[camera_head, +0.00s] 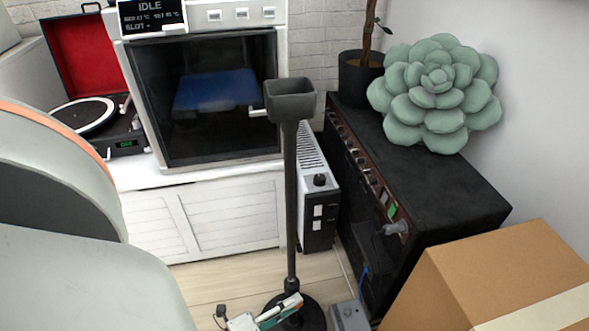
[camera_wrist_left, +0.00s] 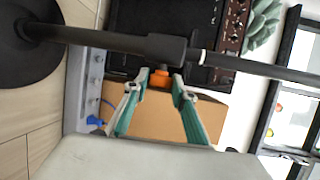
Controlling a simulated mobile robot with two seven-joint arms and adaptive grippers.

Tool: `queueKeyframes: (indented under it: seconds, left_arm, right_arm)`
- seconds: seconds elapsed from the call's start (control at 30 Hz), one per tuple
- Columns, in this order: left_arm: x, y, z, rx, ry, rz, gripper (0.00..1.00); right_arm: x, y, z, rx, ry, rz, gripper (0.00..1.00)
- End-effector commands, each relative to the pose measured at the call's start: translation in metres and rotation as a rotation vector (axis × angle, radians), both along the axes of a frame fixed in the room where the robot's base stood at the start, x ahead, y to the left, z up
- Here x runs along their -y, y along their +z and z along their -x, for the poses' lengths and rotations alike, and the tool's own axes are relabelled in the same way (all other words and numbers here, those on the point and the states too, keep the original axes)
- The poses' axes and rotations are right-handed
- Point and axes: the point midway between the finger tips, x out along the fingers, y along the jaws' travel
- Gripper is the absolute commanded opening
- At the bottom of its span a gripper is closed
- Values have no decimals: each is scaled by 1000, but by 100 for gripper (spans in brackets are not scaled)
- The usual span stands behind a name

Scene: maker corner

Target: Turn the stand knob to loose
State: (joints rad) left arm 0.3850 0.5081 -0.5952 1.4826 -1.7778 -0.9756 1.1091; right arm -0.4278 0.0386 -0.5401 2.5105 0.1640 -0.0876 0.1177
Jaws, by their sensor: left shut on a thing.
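The stand (camera_head: 290,205) is a dark upright pole with a square open cup on top and a round black base. In the left wrist view the pole (camera_wrist_left: 95,38) runs sideways, with a thicker collar (camera_wrist_left: 166,49) at mid-length. The orange stand knob (camera_wrist_left: 160,78) sits beside that collar, between the fingertips of my left gripper (camera_wrist_left: 160,87), which is shut on it. In the head view the left gripper (camera_head: 277,312) shows low, in front of the stand's base; the knob is hidden there. My right gripper is not in view.
A cardboard box (camera_head: 510,265) stands at the lower right. A black amplifier (camera_head: 420,190) with a succulent plush (camera_head: 436,92) is behind it. A white heater (camera_head: 318,190) and a cabinet (camera_head: 200,215) with a printer (camera_head: 205,100) stand behind the stand. Some floor is clear left of it.

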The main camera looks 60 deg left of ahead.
Motion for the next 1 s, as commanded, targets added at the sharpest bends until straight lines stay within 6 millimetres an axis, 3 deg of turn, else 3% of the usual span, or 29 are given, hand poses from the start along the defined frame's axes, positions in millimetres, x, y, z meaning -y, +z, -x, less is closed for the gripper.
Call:
queueKeyframes:
  seconds: [0.4, 0.93, 0.97, 1.0]
  left_arm:
    - [2, -5, 1, 137, 0, 64, 4]
    - [1, -4, 0, 159, 1, 74, 4]
    - [1, -4, 0, 159, 1, 74, 28]
    - [1, -4, 0, 159, 1, 74, 39]
  right_arm:
    - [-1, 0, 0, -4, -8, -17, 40]
    - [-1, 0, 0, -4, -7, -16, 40]
    - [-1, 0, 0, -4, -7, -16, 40]
    - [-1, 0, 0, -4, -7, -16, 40]
